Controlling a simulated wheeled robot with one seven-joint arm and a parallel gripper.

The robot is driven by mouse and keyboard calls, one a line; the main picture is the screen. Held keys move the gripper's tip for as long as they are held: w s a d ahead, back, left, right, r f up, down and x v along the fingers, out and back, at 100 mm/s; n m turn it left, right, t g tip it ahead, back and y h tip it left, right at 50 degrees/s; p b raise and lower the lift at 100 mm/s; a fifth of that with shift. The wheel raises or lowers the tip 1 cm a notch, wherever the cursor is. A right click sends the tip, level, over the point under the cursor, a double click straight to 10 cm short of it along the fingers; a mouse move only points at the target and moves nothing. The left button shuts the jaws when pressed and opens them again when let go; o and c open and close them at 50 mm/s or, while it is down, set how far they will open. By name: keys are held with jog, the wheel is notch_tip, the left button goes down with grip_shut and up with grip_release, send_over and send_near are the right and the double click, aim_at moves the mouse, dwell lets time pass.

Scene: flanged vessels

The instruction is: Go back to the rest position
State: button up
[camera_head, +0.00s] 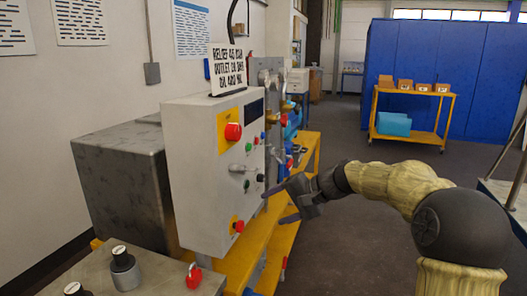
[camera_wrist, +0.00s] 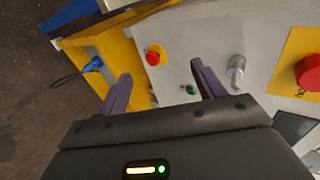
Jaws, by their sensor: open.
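My gripper (camera_head: 276,205) is open, with its two dark fingers apart and nothing visible between them. It is in front of the face of a grey control box (camera_head: 195,180), near the lower knobs and buttons. In the wrist view, my gripper's fingers (camera_wrist: 160,72) point at the same panel. A red button on a yellow plate (camera_wrist: 153,57), a green button (camera_wrist: 189,90) and a silver knob (camera_wrist: 236,70) show near or beyond the fingers. I cannot tell whether a fingertip touches the panel.
A yellow bench (camera_head: 262,245) runs under the box. A metal surface (camera_head: 150,272) with black knobs and a red padlock (camera_head: 194,275) is at the front left. A yellow cart (camera_head: 410,132) with small boxes stands at the back before blue panels (camera_head: 440,55). Grey floor lies open between.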

jog(key=s+d+f+n+g+h, duration=0.1)
jog(key=s+d+f+n+h, duration=0.2)
jog(key=s+f, duration=0.45)
jog(key=s+d+f+h, duration=0.4)
jog(key=s+f, duration=0.1)
jog(key=s, duration=0.6)
jog(key=s+d+f+n+g+h, duration=0.1)
jog(key=s+d+f+n+h, duration=0.2)
jog(key=s+f, duration=0.45)
notch_tip(320, 180, up, 24)
jog(key=s+m+p, duration=0.1)
jog(key=p, duration=2.1)
jog(key=shift+d+p, duration=0.25)
jog(key=shift+p, duration=0.1)
jog(key=shift+s, duration=0.1)
